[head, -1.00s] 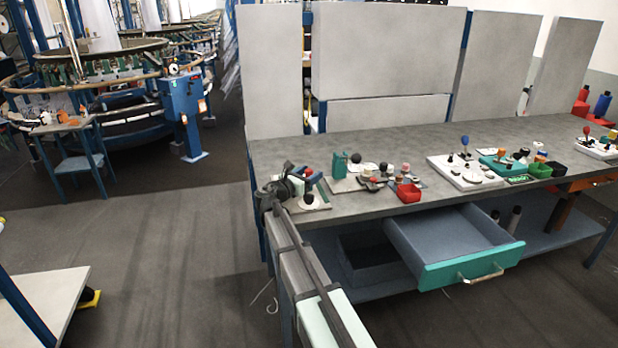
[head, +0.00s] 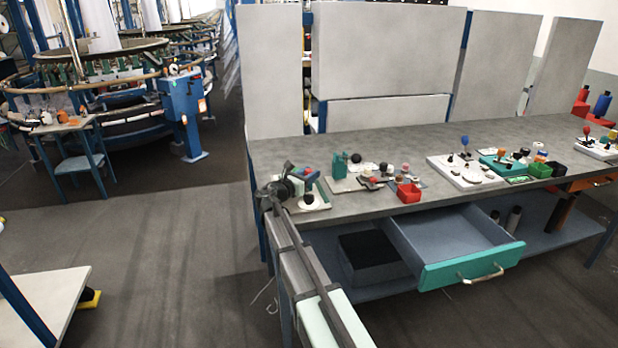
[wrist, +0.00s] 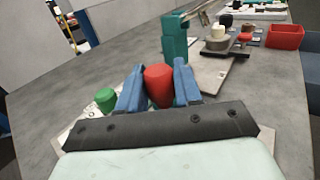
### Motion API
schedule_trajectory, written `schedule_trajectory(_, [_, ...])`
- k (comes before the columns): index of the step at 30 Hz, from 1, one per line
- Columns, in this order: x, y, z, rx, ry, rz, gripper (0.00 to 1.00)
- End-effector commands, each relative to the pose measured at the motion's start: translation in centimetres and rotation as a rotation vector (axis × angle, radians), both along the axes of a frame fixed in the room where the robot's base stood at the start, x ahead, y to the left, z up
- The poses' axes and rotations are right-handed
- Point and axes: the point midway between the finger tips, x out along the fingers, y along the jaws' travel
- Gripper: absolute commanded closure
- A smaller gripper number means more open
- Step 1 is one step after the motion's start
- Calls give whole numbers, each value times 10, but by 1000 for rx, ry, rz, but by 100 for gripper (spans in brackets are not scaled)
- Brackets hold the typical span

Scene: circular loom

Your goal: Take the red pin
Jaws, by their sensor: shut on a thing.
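The red pin (wrist: 158,86) stands between the two blue fingers of my gripper (wrist: 158,90) in the wrist view, and the fingers are shut on it. Its lower end is hidden behind the dark palm bar, so I cannot tell whether it touches the board below. In the head view, my gripper (head: 308,175) is small at the left end of the workbench, with a bit of the red pin (head: 308,169) showing between the fingers.
A green peg (wrist: 105,99) stands left of the fingers on a pale board (wrist: 80,127). A teal block (wrist: 174,40) stands just beyond. A red bin (wrist: 285,36) is farther right. The grey bench (head: 380,146) is clear at the back. A drawer (head: 470,272) hangs open below.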

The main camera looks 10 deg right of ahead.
Motion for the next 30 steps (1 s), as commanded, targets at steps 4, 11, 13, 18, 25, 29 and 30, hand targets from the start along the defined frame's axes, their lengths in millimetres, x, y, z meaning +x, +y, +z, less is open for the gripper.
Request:
schedule_trajectory(4, [0, 0, 0, 0, 0, 0, 100])
schedule_trajectory(11, [0, 0, 2, 0, 0, 0, 100])
schedule_trajectory(13, [0, 0, 4, 0, 0, 0, 100])
schedule_trajectory(18, [0, 0, 8, 0, 0, 0, 100])
schedule_trajectory(25, [0, 0, 12, 0, 0, 0, 100])
schedule_trajectory(29, [0, 0, 15, 0, -1, 0, 100])
schedule_trajectory(30, [0, 0, 17, 0, -1, 0, 100])
